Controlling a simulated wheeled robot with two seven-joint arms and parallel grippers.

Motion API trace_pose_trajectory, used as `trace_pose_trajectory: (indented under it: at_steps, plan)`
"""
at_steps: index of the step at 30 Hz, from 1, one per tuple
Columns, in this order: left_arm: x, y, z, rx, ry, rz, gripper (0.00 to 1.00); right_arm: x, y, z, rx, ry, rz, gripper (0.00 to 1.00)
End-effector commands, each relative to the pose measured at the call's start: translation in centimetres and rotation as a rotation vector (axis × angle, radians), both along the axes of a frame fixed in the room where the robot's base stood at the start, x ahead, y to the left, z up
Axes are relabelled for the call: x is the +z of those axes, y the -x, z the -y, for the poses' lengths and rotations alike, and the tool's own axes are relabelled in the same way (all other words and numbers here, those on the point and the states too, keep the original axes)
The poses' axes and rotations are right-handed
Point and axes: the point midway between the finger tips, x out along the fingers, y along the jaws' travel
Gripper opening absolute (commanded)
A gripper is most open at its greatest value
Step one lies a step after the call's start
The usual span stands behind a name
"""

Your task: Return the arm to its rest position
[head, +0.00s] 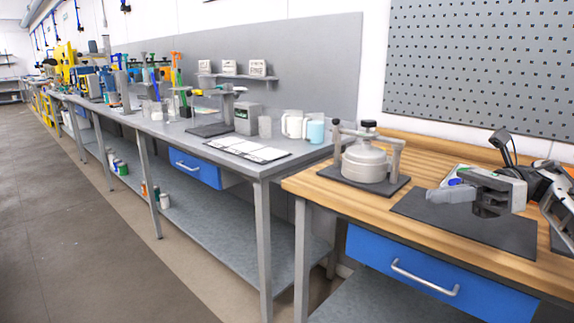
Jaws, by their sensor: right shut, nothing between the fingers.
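My right arm comes in from the right edge, and its grey gripper (434,196) points left above a dark mat (425,206) on the wooden bench. Its fingers are shut with nothing between them. A small item with white, green and blue parts (456,181) shows partly behind the gripper, which hides most of it. My left gripper is out of view.
A pale round pot in a clamp frame (365,162) stands on a dark plate on the wooden bench (330,190), left of the gripper. A grey bench (270,165) with glassware and stands runs off left. A perforated panel (480,60) hangs behind.

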Motion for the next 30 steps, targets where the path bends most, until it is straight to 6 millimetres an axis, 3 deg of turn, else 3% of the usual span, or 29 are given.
trace_pose_trajectory:
  at_steps: [8,12,17,20,24,27,28,30]
  plan:
    - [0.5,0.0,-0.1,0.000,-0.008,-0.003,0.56,-5.5,-0.7,-8.3,-0.127,-0.330,-0.402,0.00]
    - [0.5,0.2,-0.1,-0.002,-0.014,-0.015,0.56,-9.4,0.1,-12.0,-0.250,-0.618,-0.807,0.00]
    - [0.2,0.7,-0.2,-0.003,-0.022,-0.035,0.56,-15.3,2.2,-13.2,-0.419,-0.967,-1.357,0.00]
    - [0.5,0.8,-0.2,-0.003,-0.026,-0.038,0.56,-19.9,4.9,-12.9,-0.536,-1.187,-1.720,0.00]
    - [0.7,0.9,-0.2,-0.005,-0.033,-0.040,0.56,-26.2,10.8,-12.3,-0.717,-1.485,-2.202,0.00]
    - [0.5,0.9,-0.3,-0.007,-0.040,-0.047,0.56,-29.5,15.5,-12.1,-0.836,-1.663,-2.471,0.00]
    - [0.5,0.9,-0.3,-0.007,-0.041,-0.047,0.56,-30.2,16.8,-12.1,0.848,1.671,2.481,0.00]
    - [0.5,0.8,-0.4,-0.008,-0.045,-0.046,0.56,-31.4,19.2,-12.1,0.823,1.591,2.355,0.00]
